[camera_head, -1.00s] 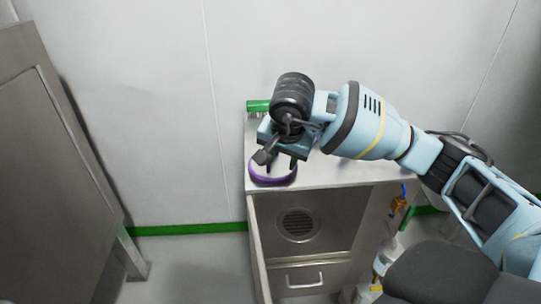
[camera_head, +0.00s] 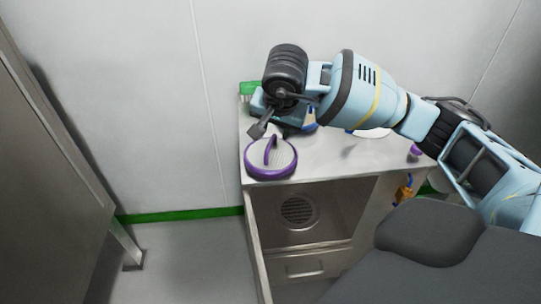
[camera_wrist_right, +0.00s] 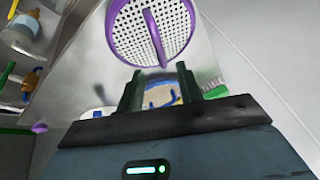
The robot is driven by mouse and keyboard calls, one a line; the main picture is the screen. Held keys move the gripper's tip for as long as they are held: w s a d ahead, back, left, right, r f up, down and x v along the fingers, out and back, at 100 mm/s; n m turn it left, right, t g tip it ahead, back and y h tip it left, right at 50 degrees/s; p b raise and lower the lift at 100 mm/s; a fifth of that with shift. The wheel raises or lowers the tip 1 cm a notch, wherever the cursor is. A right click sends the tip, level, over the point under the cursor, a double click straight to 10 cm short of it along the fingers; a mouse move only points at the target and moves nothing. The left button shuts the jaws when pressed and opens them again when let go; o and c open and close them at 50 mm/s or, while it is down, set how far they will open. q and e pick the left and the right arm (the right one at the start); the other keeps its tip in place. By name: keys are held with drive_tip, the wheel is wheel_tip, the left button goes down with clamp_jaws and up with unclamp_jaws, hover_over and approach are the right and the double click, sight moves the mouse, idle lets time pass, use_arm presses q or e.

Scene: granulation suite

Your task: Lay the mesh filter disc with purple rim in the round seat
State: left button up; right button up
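The mesh filter disc (camera_head: 270,160) is round and white with a purple rim and a purple bar handle across it. It lies at the front left corner of the steel bench top. The right wrist view shows its perforated face and handle (camera_wrist_right: 155,32) just beyond my fingertips. My right gripper (camera_wrist_right: 160,78) is open, with clear space between its two fingers. In the head view the right gripper (camera_head: 284,124) is behind the disc, apart from it, its fingers mostly hidden. I cannot make out a round seat; whether one is under the disc is hidden. My left gripper is not in view.
The bench top (camera_head: 340,163) is clear right of the disc. A blue item (camera_head: 310,121) and a white rounded item (camera_head: 371,133) are partly hidden by my right arm. A green item (camera_head: 248,88) is at the back left corner. The wall is close behind.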

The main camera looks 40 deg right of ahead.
sight(273, 139)
drive_tip(key=shift+x, duration=2.6)
drive_tip(key=shift+a, duration=0.15)
drive_tip(key=shift+c, duration=0.5)
clamp_jaws()
drive_tip(key=shift+w, duration=0.1)
